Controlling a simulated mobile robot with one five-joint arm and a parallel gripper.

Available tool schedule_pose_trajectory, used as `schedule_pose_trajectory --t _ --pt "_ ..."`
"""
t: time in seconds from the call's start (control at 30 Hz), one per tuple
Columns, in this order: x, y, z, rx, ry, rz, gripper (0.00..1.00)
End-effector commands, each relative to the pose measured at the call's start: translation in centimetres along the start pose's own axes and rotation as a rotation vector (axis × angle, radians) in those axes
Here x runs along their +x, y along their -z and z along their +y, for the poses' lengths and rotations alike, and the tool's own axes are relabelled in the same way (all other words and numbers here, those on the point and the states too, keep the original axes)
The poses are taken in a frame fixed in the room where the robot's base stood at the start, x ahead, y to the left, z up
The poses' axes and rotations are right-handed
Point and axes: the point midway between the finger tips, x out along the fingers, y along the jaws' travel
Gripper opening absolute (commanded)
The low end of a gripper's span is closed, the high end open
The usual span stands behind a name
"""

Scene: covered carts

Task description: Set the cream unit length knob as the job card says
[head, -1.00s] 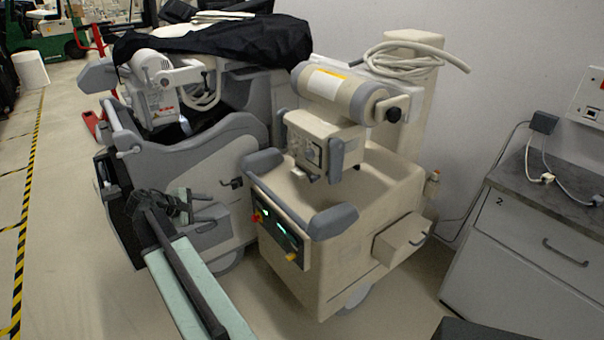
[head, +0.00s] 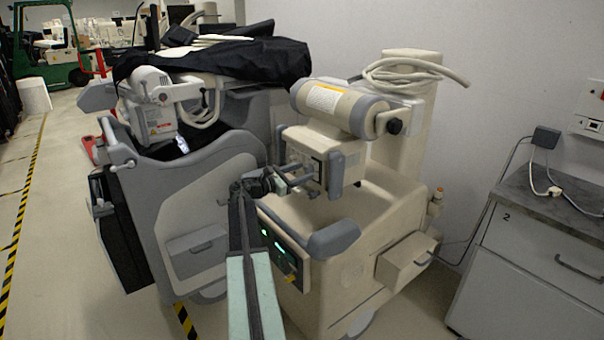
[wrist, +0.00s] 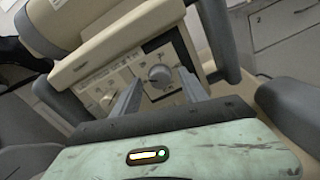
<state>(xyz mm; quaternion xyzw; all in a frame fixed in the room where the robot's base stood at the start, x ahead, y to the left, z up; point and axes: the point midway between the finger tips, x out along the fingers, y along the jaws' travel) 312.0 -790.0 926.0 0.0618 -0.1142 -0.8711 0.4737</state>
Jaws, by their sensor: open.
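The cream unit (head: 385,220) stands in the middle of the head view, with a boxy head (head: 325,158) under its tube. In the wrist view the panel (wrist: 130,78) of that head carries a round grey knob (wrist: 160,75) with a marked dial around it. A second, paler knob (wrist: 108,99) sits to its left. I cannot read which is the length knob. My gripper (head: 301,174) is open in front of the panel. In the wrist view its fingers (wrist: 158,88) point at the panel, one on each side of the round knob, with no visible grip. No readable job card shows.
A grey unit (head: 200,165) under a black cover (head: 225,58) stands close on the left. Grey handles (head: 333,240) of the cream unit lie below my gripper. A grey drawer cabinet (head: 530,250) stands on the right. Floor is free at far left.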

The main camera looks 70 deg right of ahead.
Motion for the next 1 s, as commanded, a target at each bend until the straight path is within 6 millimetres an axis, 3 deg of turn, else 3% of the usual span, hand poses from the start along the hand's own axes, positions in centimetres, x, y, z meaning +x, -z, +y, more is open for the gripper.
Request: schedule_pose_trajectory --t 0.33,0.5,0.53,1.0 --pt "0.7 0.04 0.06 0.001 -0.002 0.001 0.52" --pt "0.66 0.04 0.08 0.001 -0.002 0.001 0.04" --pt "0.66 0.04 0.09 0.001 -0.003 0.001 0.0" --pt "0.37 0.1 0.26 0.105 -0.006 0.003 0.0"
